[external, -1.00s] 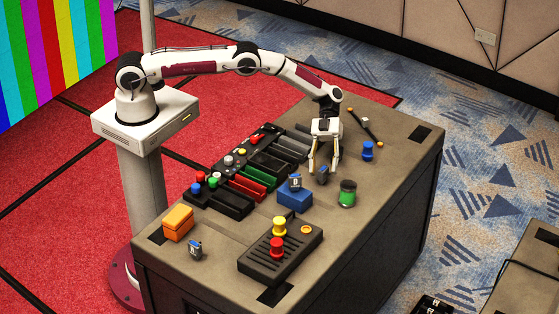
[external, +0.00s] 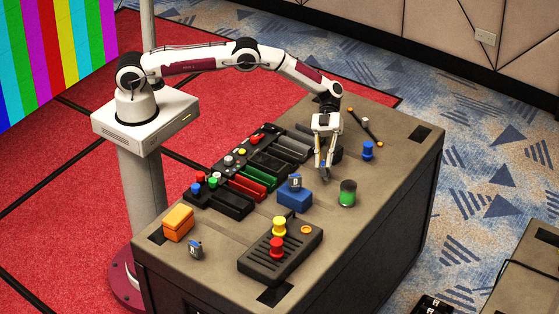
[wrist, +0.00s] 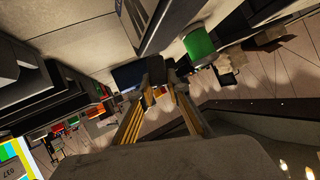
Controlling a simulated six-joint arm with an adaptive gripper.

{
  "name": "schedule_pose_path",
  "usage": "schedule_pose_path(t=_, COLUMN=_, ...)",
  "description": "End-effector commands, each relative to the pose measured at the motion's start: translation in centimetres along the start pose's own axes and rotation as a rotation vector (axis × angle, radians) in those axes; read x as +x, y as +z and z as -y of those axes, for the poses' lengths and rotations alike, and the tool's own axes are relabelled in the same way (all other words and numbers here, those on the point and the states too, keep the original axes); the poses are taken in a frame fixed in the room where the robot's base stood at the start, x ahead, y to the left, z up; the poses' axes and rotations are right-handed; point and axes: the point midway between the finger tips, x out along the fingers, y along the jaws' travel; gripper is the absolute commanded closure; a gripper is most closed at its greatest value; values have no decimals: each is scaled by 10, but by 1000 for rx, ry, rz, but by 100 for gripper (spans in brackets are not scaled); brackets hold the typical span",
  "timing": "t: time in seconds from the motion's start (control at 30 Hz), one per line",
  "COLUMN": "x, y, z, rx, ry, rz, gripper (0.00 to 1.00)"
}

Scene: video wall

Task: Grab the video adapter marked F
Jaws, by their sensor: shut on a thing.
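My gripper (external: 324,165) points down over the right part of the table and is shut on a small dark video adapter (external: 324,174), low at the table top. The fingers hide most of it, and I cannot read its mark. A second adapter (external: 295,181), dark with a pale label, sits on a blue block to the left of my gripper. A third adapter (external: 195,249) stands on the table near the orange box. Their letters are too small to read. In the wrist view my gripper's fingers (wrist: 160,80) are close together around something dark.
The blue block (external: 294,198) is close on the left and a green jar (external: 348,193) close on the right. A blue spool (external: 368,151) stands behind. A console with yellow and red knobs (external: 262,257) lies in front. Slotted trays (external: 232,202) run along the left.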

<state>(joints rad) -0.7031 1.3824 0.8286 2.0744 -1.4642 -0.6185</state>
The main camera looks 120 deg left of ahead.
Motion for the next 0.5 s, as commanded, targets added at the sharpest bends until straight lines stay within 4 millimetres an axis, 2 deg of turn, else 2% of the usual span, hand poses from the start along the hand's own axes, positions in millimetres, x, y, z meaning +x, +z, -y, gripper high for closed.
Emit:
schedule_pose_path(t=0.27, x=-18, y=-35, z=10, rx=1, ry=0, rz=0, gripper=100)
schedule_pose_path(t=0.5, x=-39, y=-75, z=22, rx=2, ry=-1, rz=1, gripper=100)
